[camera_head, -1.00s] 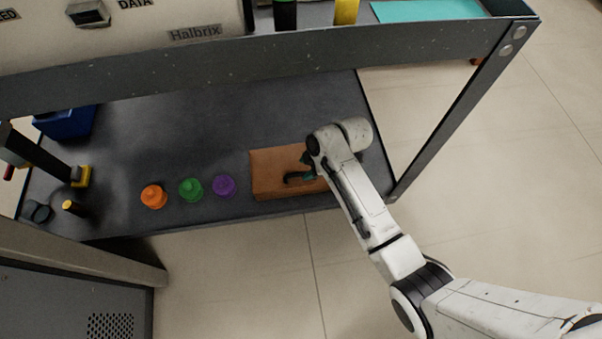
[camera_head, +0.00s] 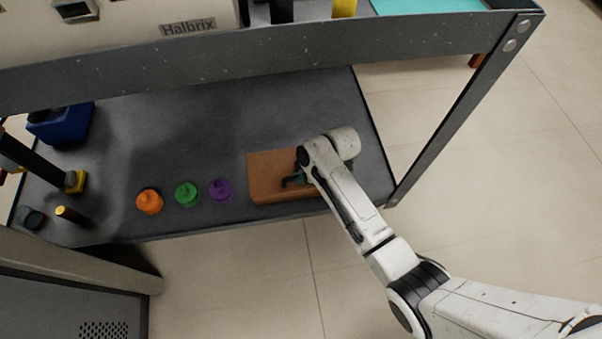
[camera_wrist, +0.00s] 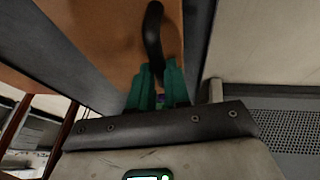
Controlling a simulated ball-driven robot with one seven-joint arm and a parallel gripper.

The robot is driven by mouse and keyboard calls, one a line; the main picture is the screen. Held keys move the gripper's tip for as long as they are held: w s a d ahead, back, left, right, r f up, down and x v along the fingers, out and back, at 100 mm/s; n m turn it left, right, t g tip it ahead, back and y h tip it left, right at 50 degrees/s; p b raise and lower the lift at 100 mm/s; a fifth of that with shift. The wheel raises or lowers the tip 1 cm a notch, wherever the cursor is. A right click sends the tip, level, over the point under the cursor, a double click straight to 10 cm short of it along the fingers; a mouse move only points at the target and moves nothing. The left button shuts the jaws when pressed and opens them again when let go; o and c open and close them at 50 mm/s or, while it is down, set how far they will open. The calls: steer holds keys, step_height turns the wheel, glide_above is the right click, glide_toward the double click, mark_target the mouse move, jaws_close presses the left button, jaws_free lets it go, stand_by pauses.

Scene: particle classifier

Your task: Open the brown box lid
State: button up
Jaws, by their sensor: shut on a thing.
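The brown box (camera_head: 268,178) lies at the front right of the dark lower shelf, and my arm covers its right part. It looks closed from above, but I cannot tell whether its lid is slightly raised. In the wrist view, the lid's brown surface (camera_wrist: 105,35) carries a black curved handle (camera_wrist: 153,30). My gripper (camera_wrist: 157,72), with green fingers, is shut on the lower end of this handle. In the head view, my gripper (camera_head: 294,180) is at the box top, mostly hidden under my wrist.
Orange (camera_head: 149,201), green (camera_head: 187,194) and purple (camera_head: 221,190) knobbed pieces stand left of the box. A blue object (camera_head: 62,126) is at the far left. The upper shelf's metal edge (camera_head: 300,66) hangs above, and a metal leg (camera_head: 455,115) stands to the right.

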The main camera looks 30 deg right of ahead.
jaws_close()
